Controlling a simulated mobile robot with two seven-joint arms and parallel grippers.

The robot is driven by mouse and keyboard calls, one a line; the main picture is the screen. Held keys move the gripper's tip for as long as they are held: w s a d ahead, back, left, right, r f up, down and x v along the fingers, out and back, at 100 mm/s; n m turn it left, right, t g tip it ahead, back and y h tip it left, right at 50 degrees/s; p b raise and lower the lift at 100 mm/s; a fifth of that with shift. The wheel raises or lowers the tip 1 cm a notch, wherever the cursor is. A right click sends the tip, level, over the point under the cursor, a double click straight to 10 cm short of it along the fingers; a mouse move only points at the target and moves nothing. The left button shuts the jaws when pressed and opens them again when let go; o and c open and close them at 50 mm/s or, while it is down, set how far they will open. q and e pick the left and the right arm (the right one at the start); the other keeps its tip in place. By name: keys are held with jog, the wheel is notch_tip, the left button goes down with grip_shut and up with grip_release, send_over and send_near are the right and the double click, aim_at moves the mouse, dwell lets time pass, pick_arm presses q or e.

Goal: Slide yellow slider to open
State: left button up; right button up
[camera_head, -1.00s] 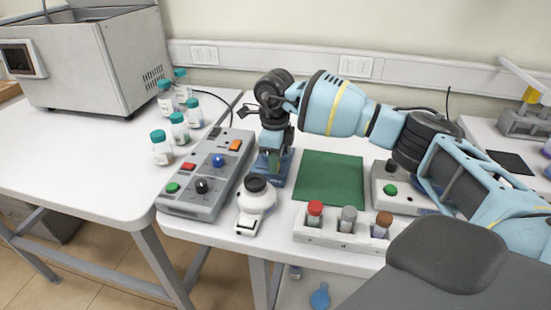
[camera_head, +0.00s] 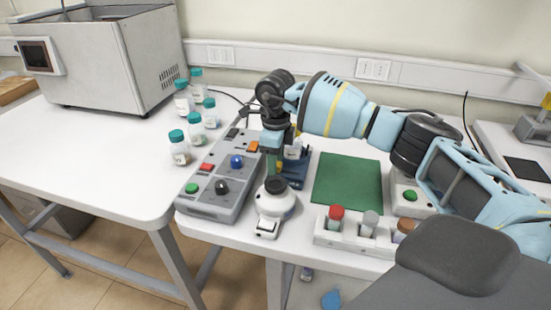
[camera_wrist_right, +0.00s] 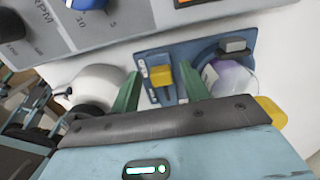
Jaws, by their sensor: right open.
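The yellow slider (camera_wrist_right: 161,74) stands on a small blue panel (camera_wrist_right: 190,50) in the right wrist view. In the head view the blue base (camera_head: 291,181) shows beside the grey control box, and the slider cannot be made out there. My right gripper (camera_wrist_right: 160,82) is open, with its green fingers on either side of the slider in the picture. I cannot tell whether they touch it. In the head view my right gripper (camera_head: 273,165) points down near the blue base. My left gripper is not in view.
The grey control box (camera_head: 232,165) with knobs and buttons is left of the gripper. A white round device (camera_head: 272,203) stands close in front. A green mat (camera_head: 346,184) and a rack of vials (camera_head: 328,236) lie to the right. Several teal-capped bottles (camera_head: 179,147) stand farther left.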

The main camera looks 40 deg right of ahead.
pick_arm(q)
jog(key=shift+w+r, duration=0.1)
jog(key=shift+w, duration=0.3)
pick_arm(e)
jog(key=shift+r, duration=3.95)
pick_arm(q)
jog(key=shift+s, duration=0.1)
pick_arm(e)
jog(key=shift+f, duration=0.1)
